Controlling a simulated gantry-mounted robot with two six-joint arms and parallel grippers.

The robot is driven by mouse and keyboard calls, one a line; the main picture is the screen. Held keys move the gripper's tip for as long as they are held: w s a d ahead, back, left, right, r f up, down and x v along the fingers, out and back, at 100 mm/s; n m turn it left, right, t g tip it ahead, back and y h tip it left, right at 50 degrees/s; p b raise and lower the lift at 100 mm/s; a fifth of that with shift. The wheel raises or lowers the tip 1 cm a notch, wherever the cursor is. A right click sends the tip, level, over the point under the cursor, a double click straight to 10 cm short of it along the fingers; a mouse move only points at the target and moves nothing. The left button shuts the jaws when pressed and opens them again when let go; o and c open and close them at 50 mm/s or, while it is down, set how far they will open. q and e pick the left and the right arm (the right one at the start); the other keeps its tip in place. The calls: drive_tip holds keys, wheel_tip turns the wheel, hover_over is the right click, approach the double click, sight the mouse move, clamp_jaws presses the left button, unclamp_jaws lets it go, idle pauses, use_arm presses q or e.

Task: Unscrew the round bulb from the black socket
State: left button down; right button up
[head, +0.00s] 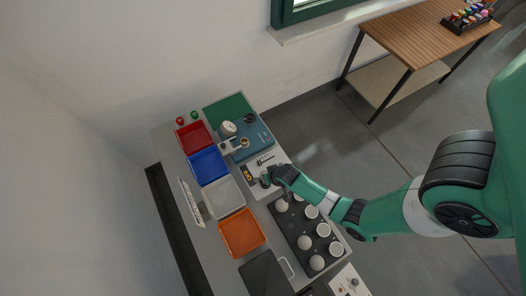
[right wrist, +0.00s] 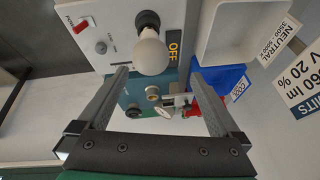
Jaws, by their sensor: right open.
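The round bulb (right wrist: 151,54) is white and sits in the black socket (right wrist: 148,20) on a pale panel marked OFF, in the right wrist view. My right gripper (right wrist: 158,70) is open and empty. Its two fingers point toward the panel, with the bulb lying between and just beyond the fingertips; no contact shows. In the head view my right gripper (head: 270,178) is over the pale panel (head: 253,188), and the bulb is too small or covered to make out. My left gripper is not in view.
Red (head: 195,138), blue (head: 208,166), white (head: 223,198) and orange (head: 241,234) trays line the bench's left side. A black rack (head: 290,231) with several white bulbs lies close to my right gripper. A teal box (head: 257,141) with fittings stands beyond the panel.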

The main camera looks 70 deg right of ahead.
drive_tip(key=shift+s+d+f, duration=0.3)
drive_tip(key=shift+s+d, duration=0.05)
drive_tip(key=shift+s, duration=0.35)
drive_tip(key=shift+d, duration=0.1)
drive_tip(key=b+x, duration=0.6)
drive_tip(key=shift+x, duration=0.8)
drive_tip(key=shift+w+r, duration=0.1)
drive_tip(key=c, duration=1.3)
drive_tip(key=shift+n, duration=0.6)
drive_tip(key=shift+r, duration=0.15)
